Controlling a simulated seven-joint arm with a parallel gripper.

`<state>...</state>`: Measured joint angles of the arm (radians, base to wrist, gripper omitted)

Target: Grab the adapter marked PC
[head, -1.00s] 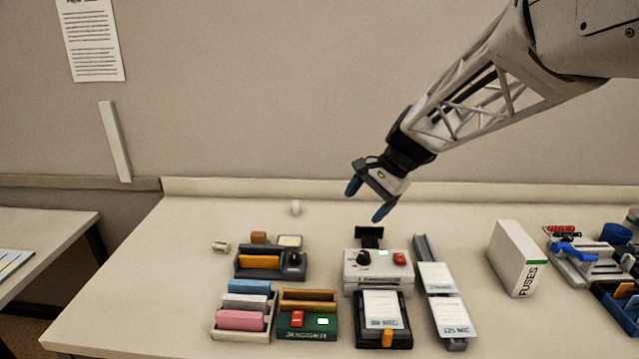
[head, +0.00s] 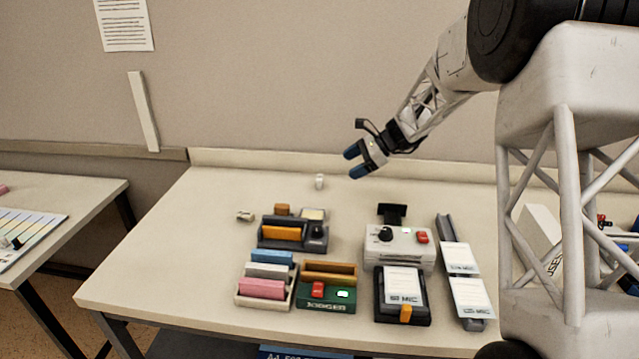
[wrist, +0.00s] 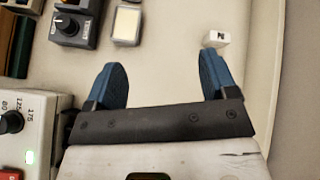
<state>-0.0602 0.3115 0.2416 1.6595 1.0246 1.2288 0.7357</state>
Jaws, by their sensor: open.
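A small white block (head: 319,181) stands alone near the back edge of the table. In the wrist view the white block (wrist: 217,39) has a short dark marking on its face, too small to read surely. A second small light piece (head: 245,216) lies farther left, beside the dark unit; its marking is not legible. My gripper (head: 352,163) is open and empty above the back of the table, to the right of the white block. In the wrist view my gripper (wrist: 162,64) shows two blue fingers apart, with the block beyond the right fingertip.
A dark unit with a knob (head: 293,234), a tray of coloured blocks (head: 265,301), a green jogger box (head: 325,305), a white dial unit (head: 398,248) and a card rail (head: 447,228) fill the front. The table's back strip around the block is clear.

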